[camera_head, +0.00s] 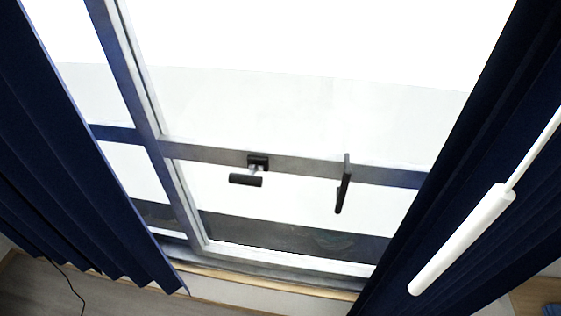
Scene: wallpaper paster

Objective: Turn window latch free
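A window (305,158) with a grey frame fills the middle of the view. On its horizontal rail sits a small black fitting (248,172) with a short dark bar standing out to the left and below, which looks like a latch. A second dark, slim handle-like part (343,185) sits on the same rail further right and points downward. Which of the two is the task's latch I cannot tell for sure. My gripper is not in view, and nothing is seen touching either part.
Dark blue curtains hang on the left (75,150) and right (470,130) of the window. A white cylinder (462,238) on a thin rod hangs before the right curtain. A pale wooden ledge (275,281) runs below. The space before both fittings looks clear.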

